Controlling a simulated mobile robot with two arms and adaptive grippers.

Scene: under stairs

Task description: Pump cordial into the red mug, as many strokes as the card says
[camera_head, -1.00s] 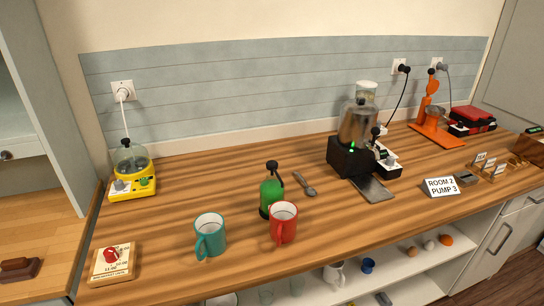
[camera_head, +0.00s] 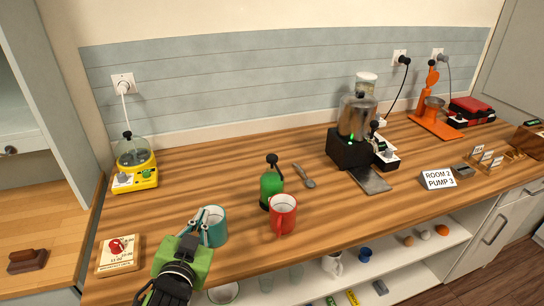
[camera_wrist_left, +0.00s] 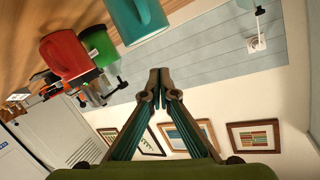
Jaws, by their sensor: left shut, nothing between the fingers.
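A red mug (camera_head: 283,214) stands upright on the wooden counter, close in front of a green pump bottle (camera_head: 271,186) with a black pump head (camera_head: 273,160). A white card (camera_head: 438,178) to the right reads "ROOM 2 PUMP 3". My left gripper (camera_head: 203,217) is shut and empty, in front of the teal mug (camera_head: 216,228), which it partly hides; I cannot tell whether they touch. In the left wrist view the shut fingertips (camera_wrist_left: 159,75) show below the teal mug (camera_wrist_left: 137,18), with the red mug (camera_wrist_left: 64,53) and green bottle (camera_wrist_left: 98,44) at upper left. My right gripper is not in view.
A spoon (camera_head: 304,176) lies right of the bottle. A black dispenser machine (camera_head: 348,148) stands farther right, and a yellow appliance (camera_head: 135,163) at the back left. The counter between the yellow appliance and the bottle is clear.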

